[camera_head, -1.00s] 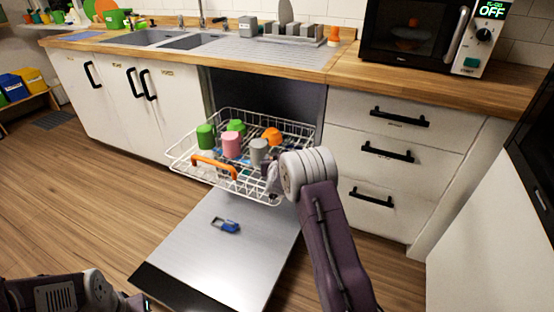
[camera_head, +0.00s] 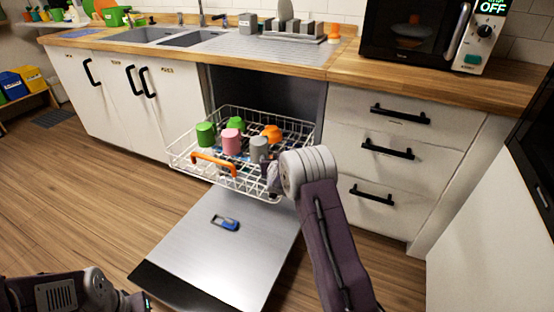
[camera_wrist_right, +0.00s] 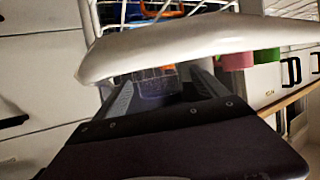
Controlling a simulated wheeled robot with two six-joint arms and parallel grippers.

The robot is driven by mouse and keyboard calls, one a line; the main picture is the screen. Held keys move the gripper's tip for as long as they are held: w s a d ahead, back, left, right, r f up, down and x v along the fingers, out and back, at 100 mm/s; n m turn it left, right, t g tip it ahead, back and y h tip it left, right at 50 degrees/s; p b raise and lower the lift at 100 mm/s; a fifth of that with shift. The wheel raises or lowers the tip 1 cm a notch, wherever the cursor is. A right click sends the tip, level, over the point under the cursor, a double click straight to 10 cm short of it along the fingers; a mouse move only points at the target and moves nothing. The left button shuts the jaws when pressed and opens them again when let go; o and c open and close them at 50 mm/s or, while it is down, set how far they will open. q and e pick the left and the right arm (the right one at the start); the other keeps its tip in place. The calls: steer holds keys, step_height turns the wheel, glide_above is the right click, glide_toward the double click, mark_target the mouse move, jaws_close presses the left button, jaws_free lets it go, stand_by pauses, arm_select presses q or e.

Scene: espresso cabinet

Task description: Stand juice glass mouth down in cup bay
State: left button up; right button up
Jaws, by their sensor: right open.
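Mugs stand in the pulled-out white wire rack (camera_head: 183,167): a green one (camera_head: 205,133), a second green one (camera_head: 237,124), a pink one (camera_head: 231,142), an orange one (camera_head: 272,133) and a grey one (camera_head: 259,149). My right gripper (camera_head: 271,178) is at the rack's front right corner, beside the grey mug, partly hidden by its own wrist. In the right wrist view its fingers (camera_wrist_right: 160,88) are apart. A faint see-through shape, possibly the juice glass, shows between them; I cannot tell its pose. My left gripper (camera_head: 140,302) is barely visible at the bottom left.
The dishwasher door (camera_head: 190,265) lies open below the rack, with a small blue object (camera_head: 225,223) on it. An orange handle (camera_head: 213,163) is on the rack's front. A drawer cabinet (camera_head: 380,150) stands right of my arm. A white curved shape (camera_wrist_right: 190,48) crosses the wrist view.

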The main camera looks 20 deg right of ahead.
steer(key=p+v, duration=0.3)
steer(key=v, duration=0.6)
steer(key=shift+r, duration=0.1)
